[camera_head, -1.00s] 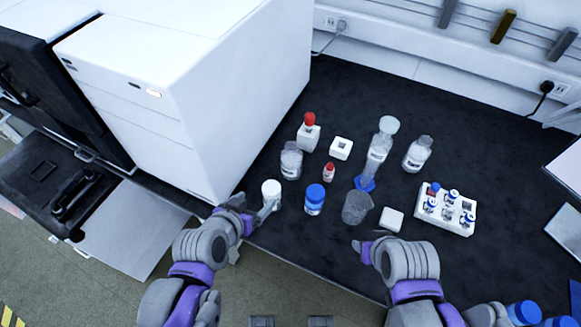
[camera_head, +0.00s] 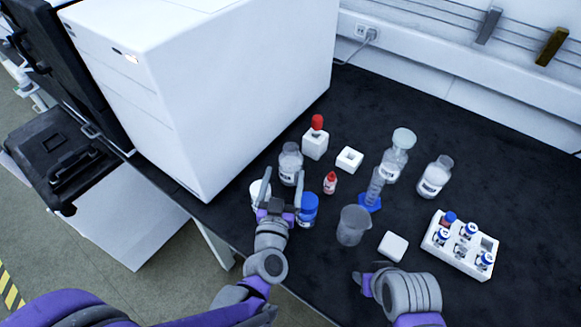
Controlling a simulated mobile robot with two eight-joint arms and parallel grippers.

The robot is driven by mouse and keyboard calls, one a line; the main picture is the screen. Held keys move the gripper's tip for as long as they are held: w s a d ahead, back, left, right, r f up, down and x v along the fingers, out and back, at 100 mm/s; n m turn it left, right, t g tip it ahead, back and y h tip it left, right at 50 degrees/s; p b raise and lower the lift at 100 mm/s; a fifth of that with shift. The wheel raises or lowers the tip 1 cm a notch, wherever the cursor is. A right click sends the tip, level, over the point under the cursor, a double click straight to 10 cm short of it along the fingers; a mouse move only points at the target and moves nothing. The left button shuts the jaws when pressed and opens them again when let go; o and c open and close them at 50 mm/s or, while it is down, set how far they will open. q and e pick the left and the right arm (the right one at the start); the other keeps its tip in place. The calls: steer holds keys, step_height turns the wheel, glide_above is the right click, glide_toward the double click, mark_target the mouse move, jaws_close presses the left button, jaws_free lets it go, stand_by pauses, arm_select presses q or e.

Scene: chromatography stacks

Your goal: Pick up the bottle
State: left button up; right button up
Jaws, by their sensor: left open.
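Several bottles stand upright on the dark bench; which one the task means is unclear. My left gripper (camera_head: 283,174) is open, its two fingers pointing toward a clear labelled bottle (camera_head: 290,163). Nothing shows held between the fingers; contact with that bottle cannot be told. A white jar (camera_head: 256,194) stands at its left and a blue-capped jar (camera_head: 308,208) at its right, both partly hidden by it. A small red-capped bottle (camera_head: 330,183) and two more clear bottles (camera_head: 395,160) (camera_head: 435,177) stand farther right. My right gripper (camera_head: 362,281) is low in front, its fingers unclear.
A clear beaker (camera_head: 352,226), a blue-based cylinder (camera_head: 371,188), white blocks (camera_head: 349,160) (camera_head: 393,246) and a vial rack (camera_head: 462,245) stand to the right. A red-topped white holder (camera_head: 315,145) is behind. A large white instrument (camera_head: 220,90) blocks the left. The right rear bench is clear.

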mark_target(290, 156)
arm_select(q)
steer(key=w, duration=0.3)
steer(key=w+d, duration=0.1)
steer(key=w, duration=0.3)
steer(key=shift+w+d, duration=0.15)
steer(key=shift+d, duration=0.05)
jaws_close()
